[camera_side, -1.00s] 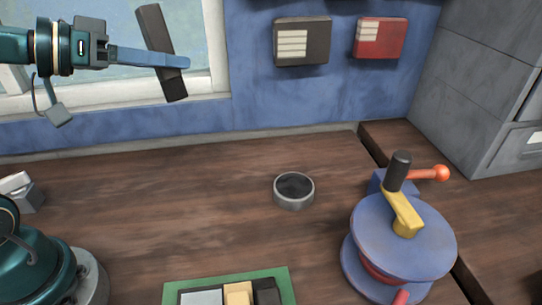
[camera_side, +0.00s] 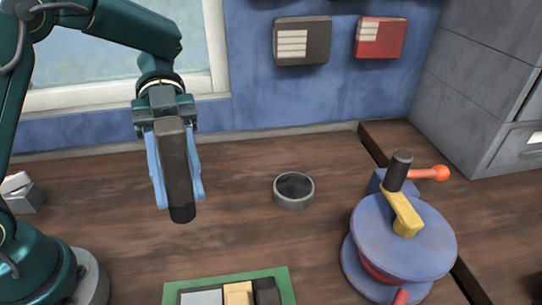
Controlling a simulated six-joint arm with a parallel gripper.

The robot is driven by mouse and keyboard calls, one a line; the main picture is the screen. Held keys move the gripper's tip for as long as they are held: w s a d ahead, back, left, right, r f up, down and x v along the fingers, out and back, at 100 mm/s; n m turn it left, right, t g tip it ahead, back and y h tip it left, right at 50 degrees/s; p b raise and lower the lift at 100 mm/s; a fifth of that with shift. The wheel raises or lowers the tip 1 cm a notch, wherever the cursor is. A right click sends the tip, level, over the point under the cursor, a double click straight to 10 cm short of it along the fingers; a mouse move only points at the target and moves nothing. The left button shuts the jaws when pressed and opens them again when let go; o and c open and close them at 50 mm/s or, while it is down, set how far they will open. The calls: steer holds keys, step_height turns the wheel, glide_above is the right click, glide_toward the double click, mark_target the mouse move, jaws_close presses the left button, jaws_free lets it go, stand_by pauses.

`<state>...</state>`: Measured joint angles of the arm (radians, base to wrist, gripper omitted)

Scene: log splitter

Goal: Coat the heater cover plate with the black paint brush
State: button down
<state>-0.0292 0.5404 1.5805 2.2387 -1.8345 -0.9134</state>
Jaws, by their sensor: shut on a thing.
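My gripper (camera_side: 178,198) hangs at the left over the wooden table, its blue fingers pointing down. It is shut on a long dark bar, which looks like the black paint brush (camera_side: 174,165). The brush is close to upright, its rounded lower end just past the fingertips; bristles cannot be made out. A round grey tin (camera_side: 294,191) with a dark inside stands mid-table, to the right of the brush and apart from it. I cannot tell which thing is the heater cover plate.
A green tray (camera_side: 286,281) with pale grey, tan and black blocks is cut off by the bottom edge. A blue round machine (camera_side: 410,240) with a yellow crank and orange-knobbed lever stands at right. A grey metal block (camera_side: 22,195) lies far left. The table around the tin is clear.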

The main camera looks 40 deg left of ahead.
mark_target(179, 211)
steer(key=s+f+m, duration=0.1)
steer(key=d+f+m+g+y, duration=0.1)
steer(key=s+d+f+m+g, duration=0.1)
steer(key=f, duration=0.1)
steer(key=shift+s+m+y, duration=0.3)
steer(key=shift+s, duration=0.05)
steer(key=shift+f, duration=2.75)
steer(key=c, duration=1.3)
jaws_free()
steer(key=shift+f, duration=0.15)
steer(key=shift+w, duration=0.1)
jaws_close()
